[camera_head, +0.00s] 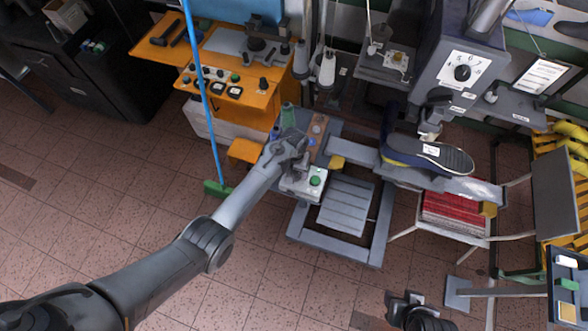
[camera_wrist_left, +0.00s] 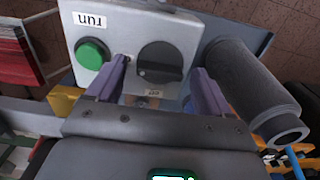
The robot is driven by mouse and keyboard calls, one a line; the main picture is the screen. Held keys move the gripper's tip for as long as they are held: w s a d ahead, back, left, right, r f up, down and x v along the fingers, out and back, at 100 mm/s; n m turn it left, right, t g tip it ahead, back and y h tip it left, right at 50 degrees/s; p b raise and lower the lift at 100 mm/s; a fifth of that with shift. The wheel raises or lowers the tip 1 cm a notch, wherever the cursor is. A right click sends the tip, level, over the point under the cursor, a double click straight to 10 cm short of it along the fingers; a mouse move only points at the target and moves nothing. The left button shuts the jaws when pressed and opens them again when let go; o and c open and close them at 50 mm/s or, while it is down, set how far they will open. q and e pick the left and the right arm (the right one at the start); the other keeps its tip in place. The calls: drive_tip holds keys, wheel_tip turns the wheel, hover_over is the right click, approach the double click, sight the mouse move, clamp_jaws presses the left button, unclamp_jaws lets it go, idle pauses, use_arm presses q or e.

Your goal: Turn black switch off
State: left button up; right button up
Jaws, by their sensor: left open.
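The black switch (camera_wrist_left: 160,66) is a round dark knob on a light grey control box (camera_wrist_left: 125,22), seen in the left wrist view. A small label sits at the knob's edge by my gripper. My left gripper (camera_wrist_left: 161,72) is open, with one finger on each side of the knob; I cannot tell whether they touch it. A green button (camera_wrist_left: 91,54) and a "run" label are on the same box. In the head view my left gripper (camera_head: 292,158) is over the control box (camera_head: 297,187), with the green button (camera_head: 315,181) visible and the black switch hidden.
A dark grey cylinder (camera_wrist_left: 250,90) stands close beside one finger. A shoe last machine (camera_head: 455,85) with a dark shoe (camera_head: 430,154) is to the right. An orange bench (camera_head: 235,95) is behind left. Dark parts at the bottom edge may be my right arm.

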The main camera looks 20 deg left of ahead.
use_arm(q)
drive_tip(key=c, duration=1)
drive_tip(key=shift+c, duration=0.2)
